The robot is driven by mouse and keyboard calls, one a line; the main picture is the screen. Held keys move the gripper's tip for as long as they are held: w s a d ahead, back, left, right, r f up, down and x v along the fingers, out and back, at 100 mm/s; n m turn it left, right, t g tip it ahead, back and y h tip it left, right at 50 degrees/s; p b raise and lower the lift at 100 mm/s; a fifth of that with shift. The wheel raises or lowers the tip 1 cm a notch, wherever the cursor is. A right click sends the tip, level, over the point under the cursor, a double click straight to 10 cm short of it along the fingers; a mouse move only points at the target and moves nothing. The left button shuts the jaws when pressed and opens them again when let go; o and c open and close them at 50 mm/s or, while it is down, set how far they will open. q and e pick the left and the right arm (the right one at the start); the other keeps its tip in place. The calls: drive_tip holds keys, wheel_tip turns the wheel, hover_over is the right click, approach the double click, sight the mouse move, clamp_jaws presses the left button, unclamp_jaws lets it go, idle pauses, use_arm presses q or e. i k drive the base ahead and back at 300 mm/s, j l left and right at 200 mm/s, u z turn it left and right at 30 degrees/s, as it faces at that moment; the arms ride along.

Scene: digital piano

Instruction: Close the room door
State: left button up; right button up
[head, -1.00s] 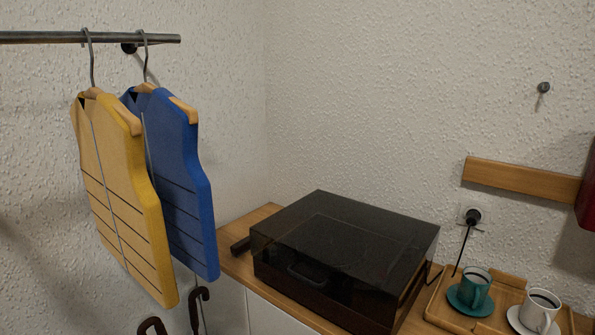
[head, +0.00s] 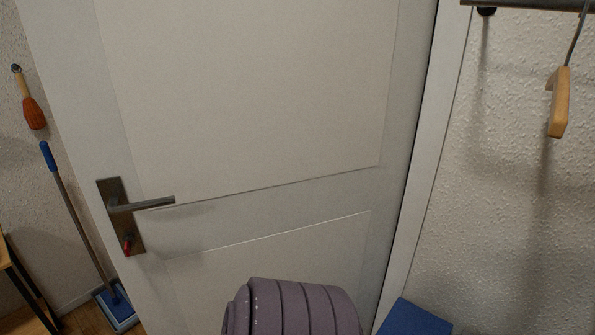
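The white room door (head: 250,100) fills the middle of the head view. Its hinge side is at the right, by the white frame (head: 432,170). Its free edge is at the left, and the wall and floor show past that edge, so the door looks open. A metal lever handle (head: 145,204) sits on a dark plate near the free edge, with a small red part below it. Neither of my grippers is in view.
A ribbed purple-grey object (head: 295,308) stands in front of the door at the bottom. A blue-handled mop (head: 78,215) and an orange brush (head: 33,108) are at the left. A wooden hanger (head: 559,102) hangs from a rail at the right. A blue surface (head: 414,320) shows bottom right.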

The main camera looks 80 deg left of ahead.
sight(234, 141)
drive_tip(key=u, duration=2.8)
drive_tip(key=k+l, duration=0.1)
